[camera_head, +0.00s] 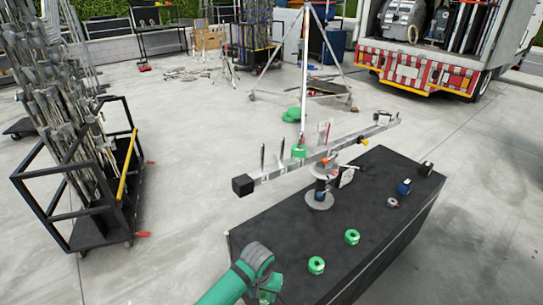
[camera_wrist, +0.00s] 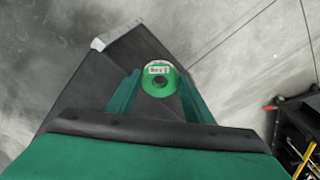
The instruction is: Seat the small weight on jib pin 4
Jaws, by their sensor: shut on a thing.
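In the head view my green arm rises at the bottom; the fingertips and held weight cannot be made out. The jib (camera_head: 277,172) is a grey bar on a stand above a black case. It bears several upright pins, such as a bare dark pin (camera_head: 262,157) near its left end. Another green weight (camera_head: 299,151) appears seated farther along. Pin numbers are not readable.
Two green weights (camera_head: 316,265) (camera_head: 352,237) lie on the black case (camera_head: 285,236). A black block (camera_head: 243,186) ends the jib. A blue item (camera_head: 404,187) and a grey ring (camera_head: 392,202) lie at the case's right. A pipe cart (camera_head: 75,190) stands left; floor between is clear.

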